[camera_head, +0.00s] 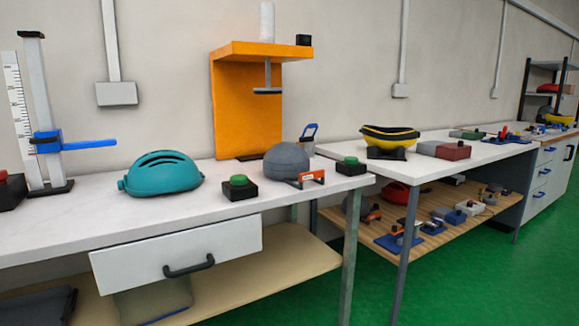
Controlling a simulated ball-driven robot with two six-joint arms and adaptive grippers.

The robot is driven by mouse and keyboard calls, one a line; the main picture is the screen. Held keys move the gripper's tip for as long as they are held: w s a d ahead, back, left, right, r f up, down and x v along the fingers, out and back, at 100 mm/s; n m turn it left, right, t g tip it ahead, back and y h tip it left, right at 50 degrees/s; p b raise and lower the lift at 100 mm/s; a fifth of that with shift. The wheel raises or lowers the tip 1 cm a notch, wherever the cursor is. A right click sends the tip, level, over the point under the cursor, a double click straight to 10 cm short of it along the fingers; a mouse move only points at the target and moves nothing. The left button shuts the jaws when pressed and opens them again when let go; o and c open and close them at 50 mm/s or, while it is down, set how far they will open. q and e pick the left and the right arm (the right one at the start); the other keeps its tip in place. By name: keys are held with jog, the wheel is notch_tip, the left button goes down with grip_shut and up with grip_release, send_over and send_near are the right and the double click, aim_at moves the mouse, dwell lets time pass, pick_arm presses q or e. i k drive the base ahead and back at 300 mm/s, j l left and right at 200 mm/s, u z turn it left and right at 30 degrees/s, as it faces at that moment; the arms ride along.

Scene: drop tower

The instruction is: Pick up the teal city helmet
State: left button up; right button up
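The teal city helmet (161,173) sits on the white bench top (150,215) at the left, with vent slots in its upper shell. It stands apart from the things around it, with bare bench top in front of it. Its far side is hidden. Neither of my grippers shows in the head view.
Left of the helmet stands a post with a ruler and blue arm (88,144). A drawer (180,255) is below. Green floor (460,275) is clear at right.

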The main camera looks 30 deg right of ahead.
aim_at(159, 171)
jog(key=i+l+u, duration=0.45)
jog(key=l, duration=0.3)
jog(key=i+l+u, duration=0.2)
jog(key=l, duration=0.2)
jog(key=k, duration=0.05)
